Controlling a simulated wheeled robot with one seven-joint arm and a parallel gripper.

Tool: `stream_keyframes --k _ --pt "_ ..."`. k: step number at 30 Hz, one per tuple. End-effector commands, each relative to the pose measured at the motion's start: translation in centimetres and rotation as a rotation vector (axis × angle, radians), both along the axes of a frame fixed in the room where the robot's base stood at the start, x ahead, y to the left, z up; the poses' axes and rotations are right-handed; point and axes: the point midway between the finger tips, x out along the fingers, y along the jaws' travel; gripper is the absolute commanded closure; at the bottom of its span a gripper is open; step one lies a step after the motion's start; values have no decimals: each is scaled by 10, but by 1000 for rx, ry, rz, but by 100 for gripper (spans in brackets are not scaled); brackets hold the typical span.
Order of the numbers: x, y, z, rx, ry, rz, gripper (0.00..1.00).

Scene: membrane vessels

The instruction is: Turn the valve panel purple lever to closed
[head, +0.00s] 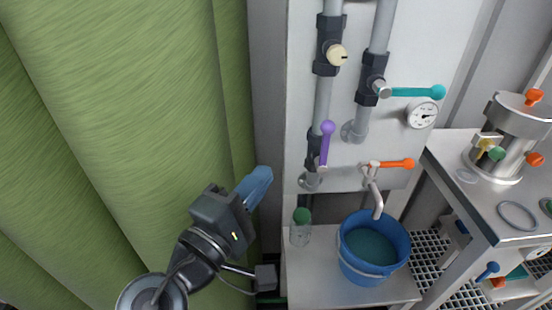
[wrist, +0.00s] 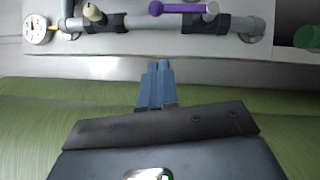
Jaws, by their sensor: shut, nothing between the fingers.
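The purple lever (head: 326,143) is on the lower valve of the left pipe on the white valve panel (head: 350,100). Its ball end points up, and the handle lies roughly in line with the pipe. In the wrist view the purple lever (wrist: 182,8) shows along the top edge, also along its pipe. My gripper (head: 263,173) has its blue fingers shut and empty, left of the panel and lower than the lever's ball, apart from it. In the wrist view the shut fingertips (wrist: 157,65) point toward the panel, below the lever in the picture.
A teal lever (head: 415,92), a cream knob (head: 338,55), an orange lever (head: 393,164) and a gauge (head: 422,113) share the panel. A blue bucket (head: 350,262) and a green-capped bottle (head: 301,235) stand below. A green curtain (head: 120,110) hangs at left.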

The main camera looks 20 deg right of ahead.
Motion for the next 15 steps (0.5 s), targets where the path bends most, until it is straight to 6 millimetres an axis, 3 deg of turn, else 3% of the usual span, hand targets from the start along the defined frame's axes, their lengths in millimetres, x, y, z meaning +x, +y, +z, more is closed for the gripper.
stream_keyframes --k 15 --pt "58 -75 11 2 1 -1 100"
